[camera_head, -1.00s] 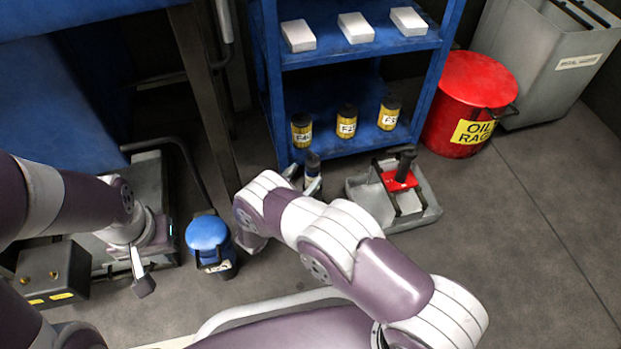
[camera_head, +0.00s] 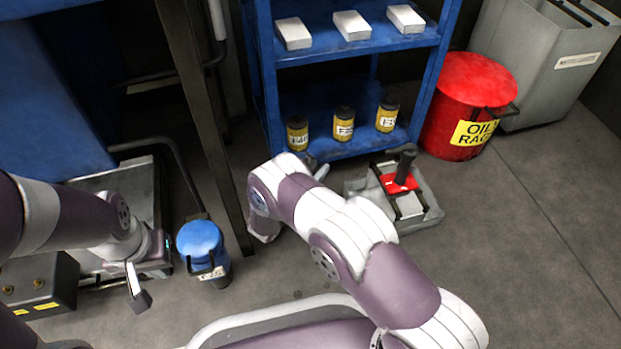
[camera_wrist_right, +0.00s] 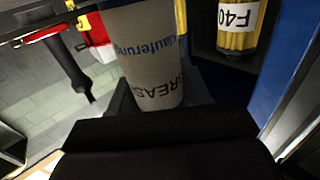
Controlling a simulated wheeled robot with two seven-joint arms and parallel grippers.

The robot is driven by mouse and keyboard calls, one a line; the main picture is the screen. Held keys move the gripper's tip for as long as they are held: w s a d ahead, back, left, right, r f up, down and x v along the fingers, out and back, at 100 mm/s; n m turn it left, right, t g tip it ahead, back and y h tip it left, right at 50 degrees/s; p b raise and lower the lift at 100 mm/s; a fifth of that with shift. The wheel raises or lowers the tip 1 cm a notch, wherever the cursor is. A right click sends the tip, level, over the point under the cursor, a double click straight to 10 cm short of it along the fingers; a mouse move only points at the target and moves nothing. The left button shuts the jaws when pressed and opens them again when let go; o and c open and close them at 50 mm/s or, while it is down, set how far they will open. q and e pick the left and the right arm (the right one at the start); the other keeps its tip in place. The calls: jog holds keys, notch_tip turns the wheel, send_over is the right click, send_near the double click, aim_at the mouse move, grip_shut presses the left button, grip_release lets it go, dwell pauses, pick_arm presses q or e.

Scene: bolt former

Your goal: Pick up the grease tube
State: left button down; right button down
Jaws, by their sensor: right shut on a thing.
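The grease tube (camera_wrist_right: 150,55) is a grey-beige cylinder with dark lettering that reads upside down. In the right wrist view it stands between the dark fingers of my right gripper (camera_wrist_right: 158,100), which is shut on it. In the head view my right forearm hides most of this gripper and the tube, in front of the blue shelf's lower left corner. My left gripper (camera_head: 137,290) hangs at the left, away from the tube, with nothing seen in it; its finger gap is unclear.
A blue shelf (camera_head: 350,52) holds white boxes and yellow canisters, one (camera_wrist_right: 238,28) close to the tube. A grey tray (camera_head: 425,215) with a red, black-handled tool stands right of my right arm. A red bin (camera_head: 465,95) and blue-lidded can (camera_head: 200,240) stand on the floor.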

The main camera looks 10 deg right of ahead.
notch_tip(320, 180, up, 13)
jog(key=p, duration=0.9)
jog(key=shift+f+p, duration=0.1)
jog(key=shift+p, duration=0.3)
jog(key=s+p, duration=0.8)
jog(key=s, duration=1)
jog(key=shift+d+f, duration=0.3)
jog(key=shift+f, duration=0.1)
jog(key=c, duration=1.4)
grip_release()
grip_shut()
